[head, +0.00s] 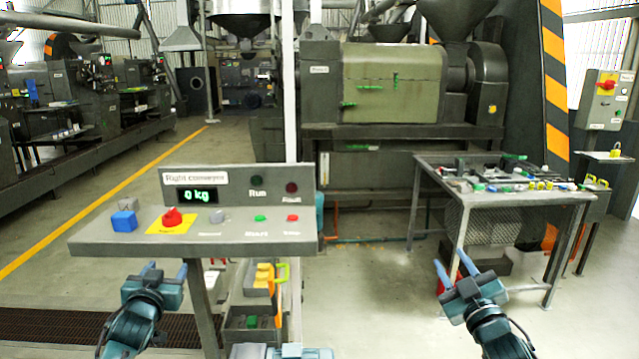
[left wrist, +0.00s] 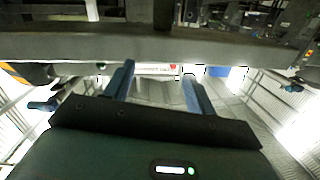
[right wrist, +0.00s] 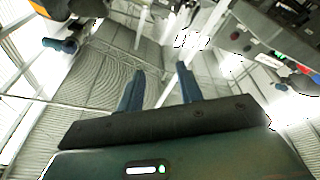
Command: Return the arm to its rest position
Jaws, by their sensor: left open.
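My left gripper (head: 166,267) is in the lower left of the head view, in front of and below the front edge of the control desk (head: 130,243). Its two blue fingers are apart with nothing between them, as the left wrist view (left wrist: 157,72) also shows. Neither gripper visibly touches anything.
The desk carries a display panel (head: 237,188) reading "0 kg", a red emergency button (head: 172,217) and a blue block (head: 123,221). A metal table (head: 455,188) with tools stands right. Bins (head: 254,312) sit under the desk. Bare floor (head: 380,290) lies between the arms.

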